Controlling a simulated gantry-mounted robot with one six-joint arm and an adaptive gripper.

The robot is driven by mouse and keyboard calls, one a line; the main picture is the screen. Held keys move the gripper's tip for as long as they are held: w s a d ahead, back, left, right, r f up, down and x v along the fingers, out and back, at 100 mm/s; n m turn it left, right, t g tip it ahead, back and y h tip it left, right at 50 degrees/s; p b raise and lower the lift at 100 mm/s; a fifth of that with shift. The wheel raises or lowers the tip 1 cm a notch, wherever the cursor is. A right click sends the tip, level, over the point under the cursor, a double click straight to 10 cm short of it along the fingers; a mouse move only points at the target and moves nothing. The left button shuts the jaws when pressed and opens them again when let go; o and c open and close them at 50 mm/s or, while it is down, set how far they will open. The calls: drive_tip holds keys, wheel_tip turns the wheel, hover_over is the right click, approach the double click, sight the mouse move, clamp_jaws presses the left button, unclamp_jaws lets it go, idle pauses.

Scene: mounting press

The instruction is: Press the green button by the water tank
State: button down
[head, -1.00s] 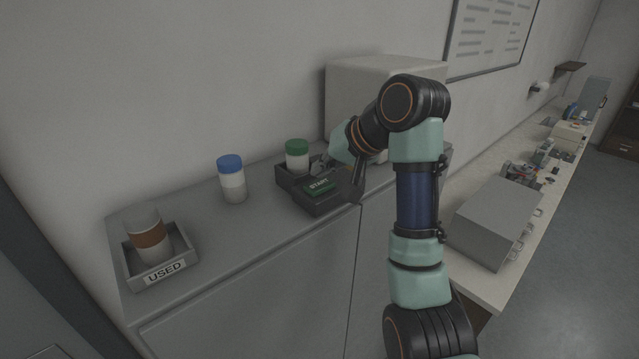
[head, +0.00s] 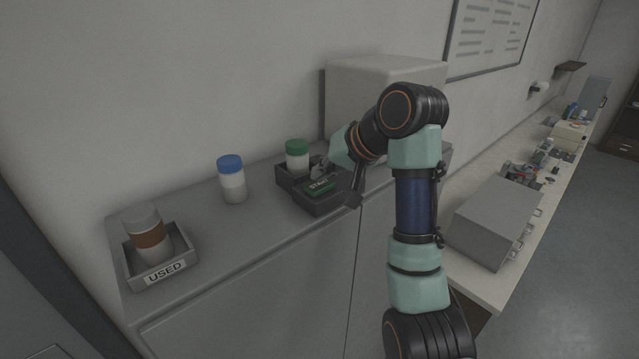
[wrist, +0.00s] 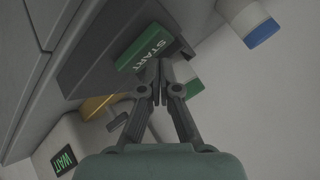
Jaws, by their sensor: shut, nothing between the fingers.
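The green button (head: 320,189) marked START sits on a dark box on the grey cabinet top. It also shows in the wrist view (wrist: 146,46), tilted. My gripper (head: 318,173) is shut and empty, pointing down at the button's back edge. In the wrist view the fingertips (wrist: 160,65) are together and overlap the lower edge of the button. I cannot tell whether they touch it. No thing is clearly recognisable as a water tank; a pale box (head: 350,80) stands behind my arm, partly hidden.
A green-lidded jar (head: 297,158) stands in a dark tray beside the button box. A blue-lidded jar (head: 231,180) stands to the left. A brown-banded jar (head: 149,240) sits in the USED tray (head: 185,262). A WAIT display (wrist: 64,160) shows in the wrist view.

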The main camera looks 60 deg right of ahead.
sight(323, 185)
drive_tip(key=shift+f, duration=0.5)
idle(0.5)
drive_tip(key=shift+r+p, duration=0.9)
drive_tip(key=shift+p, duration=0.05)
drive_tip(key=shift+r, duration=0.1)
wheel_tip(323, 185, up, 5)
drive_tip(key=p, duration=0.5)
idle(0.6)
